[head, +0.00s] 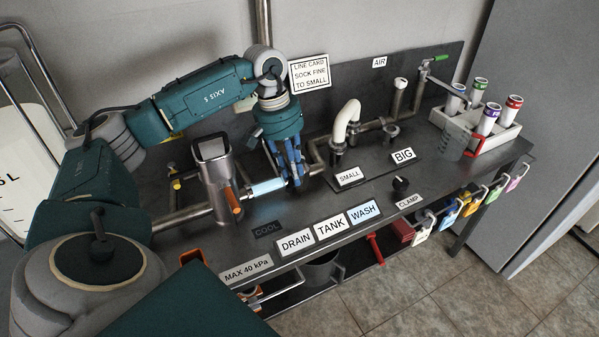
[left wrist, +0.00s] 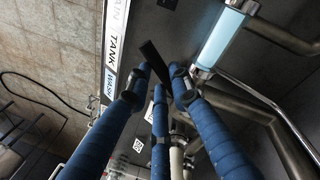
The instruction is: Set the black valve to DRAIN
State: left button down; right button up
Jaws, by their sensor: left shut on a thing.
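My left gripper (head: 294,178) reaches down over the bench behind the TANK and WASH plates, its blue fingers close together. In the left wrist view, the black valve's flat handle (left wrist: 153,60) lies between the fingertips (left wrist: 158,78), and the gripper is shut on it. The handle's free end points toward the label strip, roughly level with TANK. In the head view the fingers hide the handle. The DRAIN plate (head: 295,242), TANK plate (head: 330,227) and WASH plate (head: 364,212) stand along the bench's front edge. My right gripper is not in view.
A light-blue tube (head: 266,187) on the pipe is close left of the fingers. A steel vessel (head: 213,165) with an orange-tipped handle stands further left. A white-topped bent pipe (head: 347,118) and black knob (head: 400,185) are to the right. Hanging padlocks (head: 450,214) line the front right.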

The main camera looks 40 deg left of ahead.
pick_arm(q)
jog(key=shift+s+a+m, duration=0.25)
jog(key=shift+a+m, duration=0.35)
jog(key=shift+m, duration=0.3)
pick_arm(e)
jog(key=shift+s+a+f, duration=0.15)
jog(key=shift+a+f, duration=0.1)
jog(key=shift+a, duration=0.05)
pick_arm(q)
jog(key=c, duration=1.5)
grip_release()
jog(key=shift+c, duration=0.2)
jog(key=shift+r, duration=0.15)
notch_tip(320, 180, up, 12)
jog(key=a, duration=0.2)
jog(key=shift+s+a+f, duration=0.2)
jog(key=shift+s, duration=0.2)
